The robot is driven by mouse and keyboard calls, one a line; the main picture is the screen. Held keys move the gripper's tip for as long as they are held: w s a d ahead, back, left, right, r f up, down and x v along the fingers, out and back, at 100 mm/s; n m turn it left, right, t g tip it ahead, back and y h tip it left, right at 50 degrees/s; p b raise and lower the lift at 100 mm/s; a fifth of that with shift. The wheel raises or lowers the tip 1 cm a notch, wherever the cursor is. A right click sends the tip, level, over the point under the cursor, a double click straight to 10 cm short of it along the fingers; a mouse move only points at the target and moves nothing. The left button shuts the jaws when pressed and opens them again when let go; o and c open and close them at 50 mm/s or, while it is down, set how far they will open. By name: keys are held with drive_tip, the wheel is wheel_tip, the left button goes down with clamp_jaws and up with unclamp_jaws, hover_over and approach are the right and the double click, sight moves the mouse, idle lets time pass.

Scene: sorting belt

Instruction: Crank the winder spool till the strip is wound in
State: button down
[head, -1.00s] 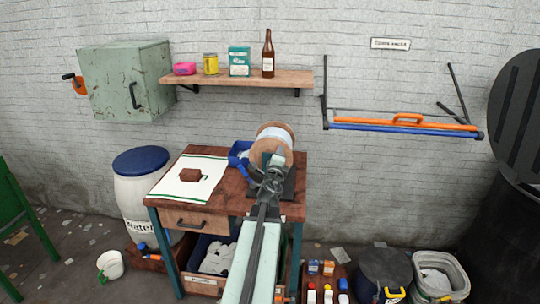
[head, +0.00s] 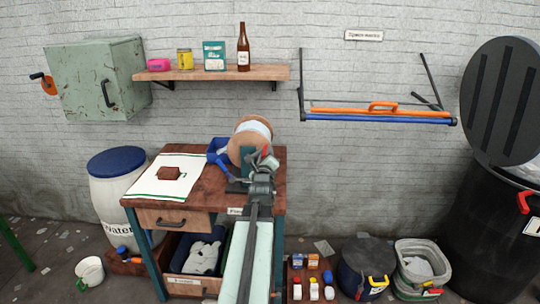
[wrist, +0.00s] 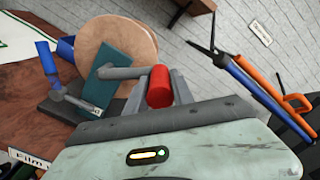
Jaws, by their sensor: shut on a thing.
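The winder spool (head: 241,143) stands on the right part of the wooden workbench, with wooden flanges and a pale wound middle. In the wrist view its round flange (wrist: 122,45) rises behind a teal support (wrist: 112,72) on a dark base (wrist: 75,115). A red crank handle (wrist: 160,87) sits between my fingers. My gripper (wrist: 158,88) is shut on the red handle, to the right of the spool; it also shows in the head view (head: 266,165). The strip is hard to make out, and my arm covers part of the winder.
The workbench (head: 200,212) also bears a white cloth (head: 150,188) with a brown block (head: 170,173). A blue bin (head: 217,150) stands beside the spool. A shelf (head: 215,74) and an orange and blue rack (head: 380,112) are on the wall. A black drum (head: 495,220) is at right.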

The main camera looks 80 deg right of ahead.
drive_tip(key=shift+s+f+m+b, duration=0.3)
drive_tip(key=shift+f+m+b, duration=0.2)
drive_tip(key=shift+m, duration=0.2)
drive_tip(key=shift+f, duration=0.15)
drive_tip(key=c, duration=1.1)
unclamp_jaws()
